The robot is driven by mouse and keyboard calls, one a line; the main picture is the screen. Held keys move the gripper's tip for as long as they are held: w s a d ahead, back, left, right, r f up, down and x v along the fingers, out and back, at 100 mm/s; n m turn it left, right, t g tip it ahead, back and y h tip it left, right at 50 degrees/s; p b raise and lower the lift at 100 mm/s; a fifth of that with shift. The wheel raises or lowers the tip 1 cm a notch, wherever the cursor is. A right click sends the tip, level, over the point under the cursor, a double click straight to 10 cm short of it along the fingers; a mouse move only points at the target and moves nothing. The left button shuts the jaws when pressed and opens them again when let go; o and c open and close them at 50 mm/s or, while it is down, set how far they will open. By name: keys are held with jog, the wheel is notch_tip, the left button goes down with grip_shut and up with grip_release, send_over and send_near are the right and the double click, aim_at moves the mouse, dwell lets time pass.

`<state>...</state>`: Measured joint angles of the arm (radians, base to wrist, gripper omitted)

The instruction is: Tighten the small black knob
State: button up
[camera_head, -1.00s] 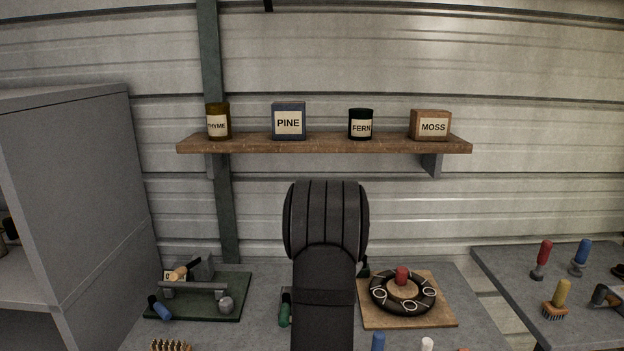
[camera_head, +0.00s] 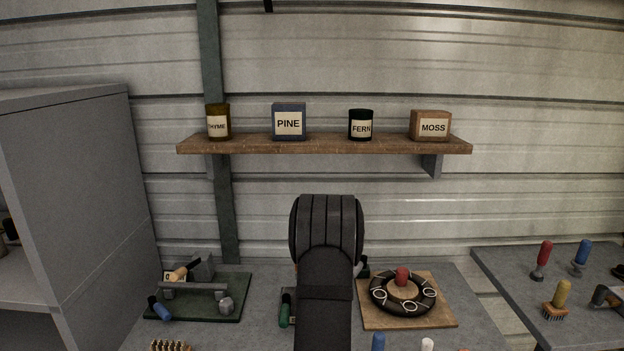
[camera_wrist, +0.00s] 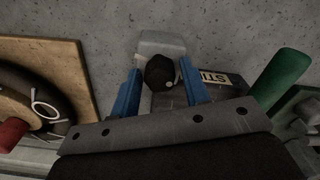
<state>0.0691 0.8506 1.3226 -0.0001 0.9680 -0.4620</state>
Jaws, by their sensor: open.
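The small black knob (camera_wrist: 160,72) shows in the wrist view, round and dark with a small pale dot on its edge. It sits on a grey block-like fixture (camera_wrist: 160,42) with a partly hidden label (camera_wrist: 216,78) beside it. My gripper (camera_wrist: 160,88) is open, its two blue fingers on either side of the knob. I cannot tell whether either finger touches it. In the head view my arm hides the knob and the gripper.
A wooden board (camera_head: 378,318) with a black ring (camera_head: 373,299) and red knob (camera_head: 402,275) lies right of my arm. A green handle (camera_head: 284,312) is close on the left. A green-based fixture (camera_head: 243,290) stands farther left. A shelf (camera_head: 320,145) with labelled containers hangs above.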

grip_shut()
jog(key=m, duration=0.8)
jog(key=shift+m, duration=0.3)
jog(key=shift+f+m, duration=0.1)
jog(key=shift+m, duration=0.7)
jog(key=m, duration=0.5)
jog(key=shift+m, duration=0.9)
